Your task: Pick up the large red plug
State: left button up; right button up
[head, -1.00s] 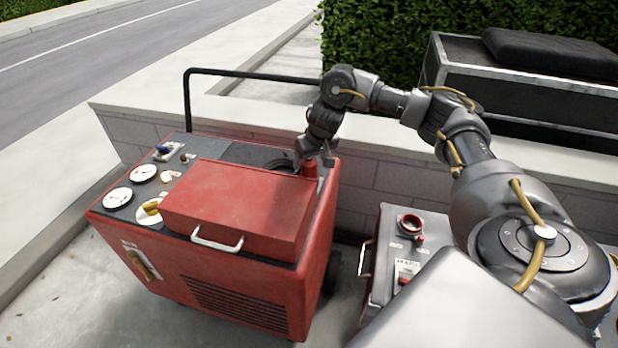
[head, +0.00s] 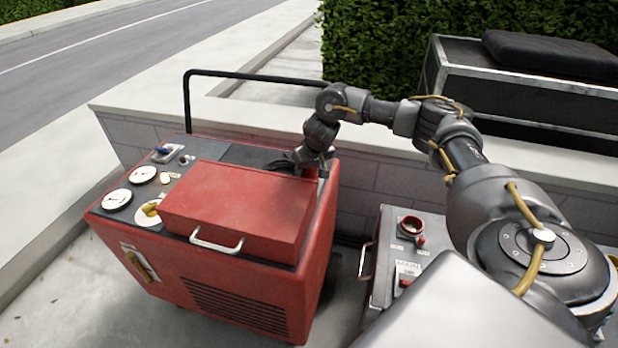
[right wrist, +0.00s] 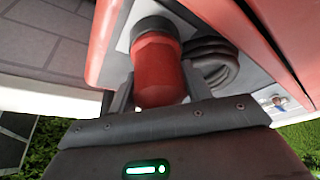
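The large red plug (right wrist: 158,72) stands in a dark round socket at the back right of the red machine (head: 250,290). In the head view only a sliver of the plug (head: 310,173) shows below my right gripper (head: 308,163). In the right wrist view, the two dark fingers of my right gripper (right wrist: 157,90) are on either side of the plug. They lie close to its sides; whether they press on it I cannot tell. The plug is still at its socket. My left gripper is not in view.
The red lid box (head: 240,205) with a white handle lies just in front of the plug. A coiled dark cable (right wrist: 213,65) is beside it. A low wall (head: 370,180) runs behind, and a grey control box (head: 385,270) stands to the right.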

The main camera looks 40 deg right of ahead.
jog(key=c, duration=0.4)
jog(key=shift+c, duration=0.2)
